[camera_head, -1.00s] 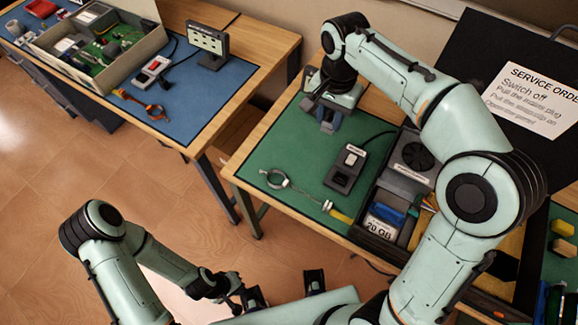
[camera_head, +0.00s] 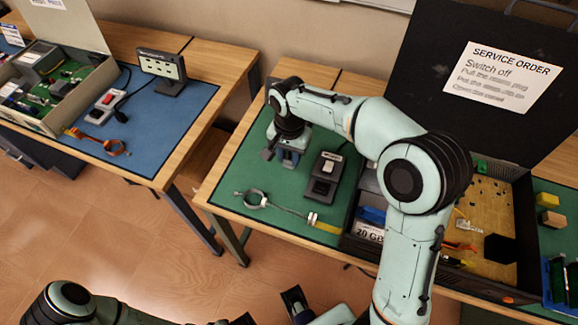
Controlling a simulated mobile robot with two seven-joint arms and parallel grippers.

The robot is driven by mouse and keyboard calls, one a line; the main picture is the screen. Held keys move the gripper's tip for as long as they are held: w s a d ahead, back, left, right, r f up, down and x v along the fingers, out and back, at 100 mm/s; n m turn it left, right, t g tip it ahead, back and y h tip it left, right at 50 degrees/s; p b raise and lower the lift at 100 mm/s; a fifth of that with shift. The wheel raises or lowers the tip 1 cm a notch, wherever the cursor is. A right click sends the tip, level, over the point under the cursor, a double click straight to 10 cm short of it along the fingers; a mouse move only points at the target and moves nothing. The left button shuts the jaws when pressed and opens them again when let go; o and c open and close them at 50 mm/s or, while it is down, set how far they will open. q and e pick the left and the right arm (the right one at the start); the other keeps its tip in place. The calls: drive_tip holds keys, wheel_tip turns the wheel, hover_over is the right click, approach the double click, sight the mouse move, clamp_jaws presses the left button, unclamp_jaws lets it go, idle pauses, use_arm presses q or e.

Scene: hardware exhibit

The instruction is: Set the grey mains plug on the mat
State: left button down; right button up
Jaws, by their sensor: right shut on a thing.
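My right gripper (camera_head: 282,158) points down over the back left part of the green mat (camera_head: 232,180), left of a dark switched socket box (camera_head: 323,176). It is shut on a small grey thing, probably the mains plug. The fingers and palm hide most of it, and I cannot tell whether it touches the mat. My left gripper (camera_head: 268,308) is low at the bottom edge, partly cut off. Its fingers are apart with nothing seen between them, away from the mat.
A wrist strap (camera_head: 258,199) with its cord lies at the mat's front. An open black case (camera_head: 490,225) with tools and a service order sheet (camera_head: 502,77) stands to the right. The left table has a blue mat (camera_head: 170,115).

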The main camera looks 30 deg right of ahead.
sight(289, 166)
drive_tip(key=shift+f+b, duration=0.3)
drive_tip(key=shift+f, duration=2.2)
drive_tip(key=shift+f, duration=0.2)
drive_tip(key=o, duration=0.8)
drive_tip(key=shift+r, duration=0.15)
wheel_tip(289, 166, up, 12)
drive_tip(key=shift+r+p, duration=0.1)
drive_tip(key=shift+p, duration=0.85)
